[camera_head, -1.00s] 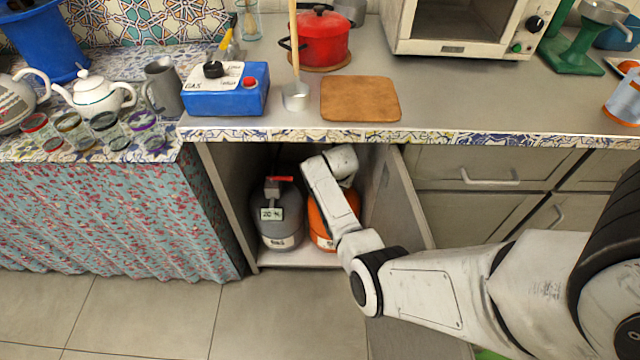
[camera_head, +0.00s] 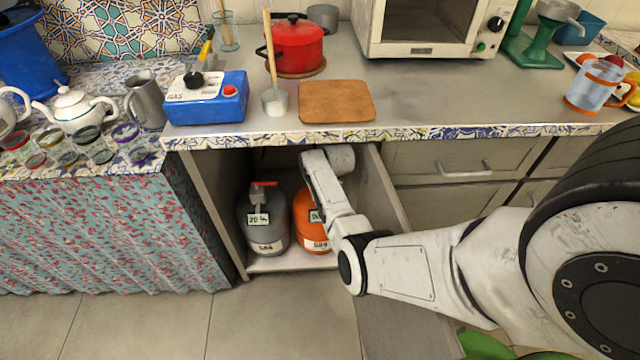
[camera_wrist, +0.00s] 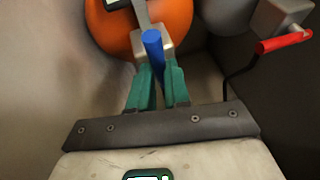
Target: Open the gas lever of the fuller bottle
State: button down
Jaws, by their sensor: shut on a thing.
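The orange gas bottle (camera_head: 307,222) stands in the open cabinet under the counter, right of the grey gas bottle (camera_head: 264,225). The grey one has a red lever (camera_head: 264,184) and a tag reading 20 %. The orange one's tag is partly hidden by my arm, so I cannot read its figure. In the wrist view, the orange bottle (camera_wrist: 165,22) has a blue lever (camera_wrist: 152,42) on its grey valve. My gripper (camera_wrist: 160,72), with green fingers, is shut on this blue lever. The red lever (camera_wrist: 284,42) is to the right there. My arm hides the gripper in the head view.
The floor in front at the left is clear.

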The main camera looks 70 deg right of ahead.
jog(key=c, duration=1.1)
grip_release()
jog(key=shift+w+a, duration=0.1)
